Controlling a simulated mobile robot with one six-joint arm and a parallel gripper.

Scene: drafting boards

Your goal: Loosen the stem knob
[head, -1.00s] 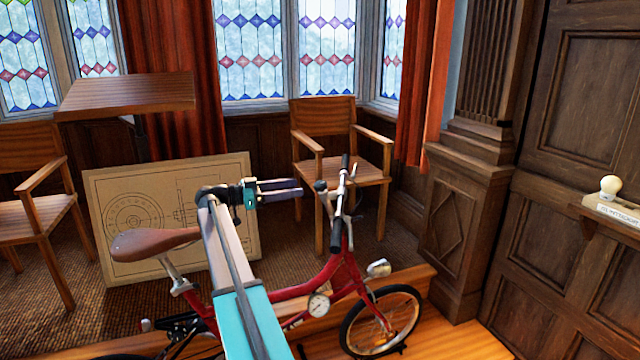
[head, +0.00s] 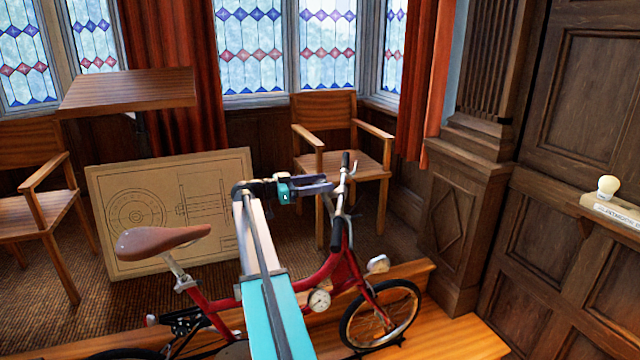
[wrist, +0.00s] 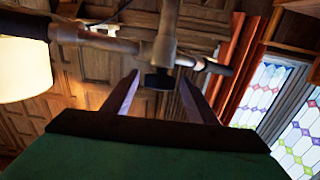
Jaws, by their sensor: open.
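A red bicycle (head: 335,268) stands in the middle of the head view, its handlebar and stem (head: 340,205) at the right. In the wrist view the metal stem (wrist: 166,40) meets the handlebar (wrist: 110,42), and a small dark knob (wrist: 158,79) sits at the stem's lower end. My gripper (wrist: 160,77) is open, with one finger on either side of the knob in the picture. Whether the fingers touch it or are level with it in depth, I cannot tell. In the head view my gripper (head: 328,185) reaches right, close to the handlebar; the knob is not clear there.
A drawing board (head: 110,225) leans behind the bicycle. Wooden chairs (head: 323,112) and a table (head: 125,92) stand behind. A wooden step edge (head: 415,275) runs beneath the bicycle. A shelf with a pale bulb-like object (head: 608,186) is at the right wall.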

